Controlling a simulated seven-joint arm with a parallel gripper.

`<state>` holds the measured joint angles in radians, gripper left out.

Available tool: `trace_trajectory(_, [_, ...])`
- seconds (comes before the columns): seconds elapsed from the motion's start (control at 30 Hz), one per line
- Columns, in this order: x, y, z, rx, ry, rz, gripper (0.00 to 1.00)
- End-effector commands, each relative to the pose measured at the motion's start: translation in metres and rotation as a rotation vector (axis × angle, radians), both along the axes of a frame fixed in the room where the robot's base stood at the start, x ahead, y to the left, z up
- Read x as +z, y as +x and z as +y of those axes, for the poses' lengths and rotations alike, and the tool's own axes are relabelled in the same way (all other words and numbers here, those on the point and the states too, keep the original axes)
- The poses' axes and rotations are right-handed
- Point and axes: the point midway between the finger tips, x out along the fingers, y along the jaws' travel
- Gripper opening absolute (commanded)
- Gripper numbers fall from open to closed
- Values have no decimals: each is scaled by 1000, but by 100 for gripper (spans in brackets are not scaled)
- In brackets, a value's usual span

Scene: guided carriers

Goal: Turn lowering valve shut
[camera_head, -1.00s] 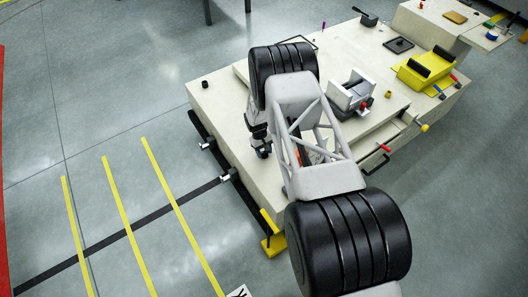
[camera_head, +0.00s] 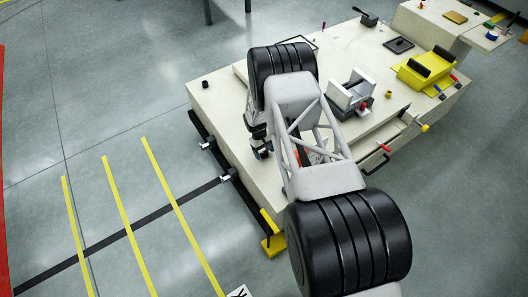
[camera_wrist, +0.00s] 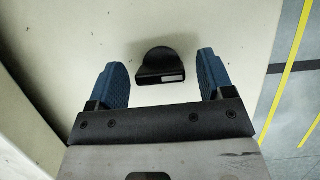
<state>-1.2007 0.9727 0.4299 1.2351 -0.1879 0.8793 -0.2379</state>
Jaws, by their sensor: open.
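In the wrist view, a black rounded knob (camera_wrist: 158,67) with a flat bar and a small pale label sits on a cream surface. It looks like the lowering valve, though no readable marking confirms this. My gripper (camera_wrist: 162,58) is open, with one blue finger on each side of the knob. Visible gaps separate both fingers from it, and its depth relative to the fingertips is unclear. In the head view, my gripper (camera_head: 261,149) shows near the left end of the cream carrier (camera_head: 222,112). The knob cannot be made out there, as my arm covers much of that area.
A grey cradle (camera_head: 350,92) and a yellow cradle (camera_head: 426,69) stand on the carrier to the right. The floor with yellow stripes (camera_head: 130,223) is clear.

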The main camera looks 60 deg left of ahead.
Motion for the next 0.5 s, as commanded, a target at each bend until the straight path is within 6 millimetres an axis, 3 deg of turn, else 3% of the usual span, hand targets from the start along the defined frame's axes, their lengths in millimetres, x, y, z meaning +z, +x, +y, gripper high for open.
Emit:
trace_trajectory(0.27, [7,0,3,0,1,0,74])
trace_trajectory(0.5, [31,0,13,-1,2,-1,74])
